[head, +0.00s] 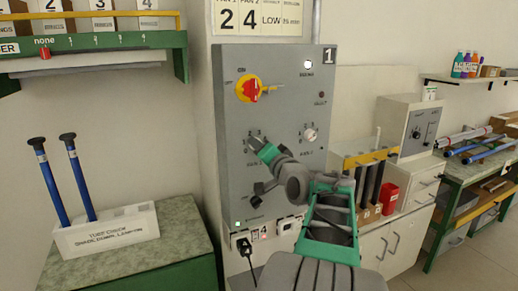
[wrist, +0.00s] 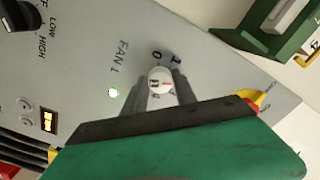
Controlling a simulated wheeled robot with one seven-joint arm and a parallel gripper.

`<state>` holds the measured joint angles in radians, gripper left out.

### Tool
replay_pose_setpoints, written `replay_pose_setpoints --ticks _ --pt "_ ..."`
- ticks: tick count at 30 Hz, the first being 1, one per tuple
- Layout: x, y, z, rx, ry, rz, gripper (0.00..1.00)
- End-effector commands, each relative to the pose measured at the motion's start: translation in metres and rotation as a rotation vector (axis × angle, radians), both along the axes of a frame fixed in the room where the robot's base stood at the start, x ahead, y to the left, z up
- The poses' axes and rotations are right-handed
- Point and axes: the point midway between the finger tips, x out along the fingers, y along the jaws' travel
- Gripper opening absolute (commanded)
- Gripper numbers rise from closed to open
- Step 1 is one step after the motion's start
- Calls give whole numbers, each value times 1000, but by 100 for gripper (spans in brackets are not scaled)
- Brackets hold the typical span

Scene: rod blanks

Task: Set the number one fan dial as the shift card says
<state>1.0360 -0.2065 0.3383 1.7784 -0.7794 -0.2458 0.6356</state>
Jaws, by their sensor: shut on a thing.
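The shift card (head: 257,18) hangs above the grey control panel (head: 285,80) and reads 2, 4, LOW. Its headings at the top are partly cut off. In the wrist view the number one fan dial (wrist: 160,80) is a pale round knob with a red mark, beside the label FAN 1. The numerals 0 and 1 show near it; the rest of its scale is largely hidden. The red mark points right in the wrist picture; I cannot tell which numeral it meets. My gripper (wrist: 162,88) is shut on this dial, one finger on each side. In the head view my gripper (head: 256,143) covers the dial.
Another pale dial (head: 310,134) sits to the right on the panel, and a black LOW/HIGH knob (head: 259,188) below. A red and yellow switch (head: 250,88) is above. A white holder (head: 105,235) with two blue rods stands on the left bench.

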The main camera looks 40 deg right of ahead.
Motion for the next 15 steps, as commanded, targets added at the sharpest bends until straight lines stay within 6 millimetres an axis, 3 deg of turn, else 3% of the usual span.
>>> replay_pose_setpoints --ticks 10,11,15 --pt "0 0 0 2 -1 0 0" --pt "0 0 0 2 -1 0 35" --pt "0 0 0 2 -1 0 46"
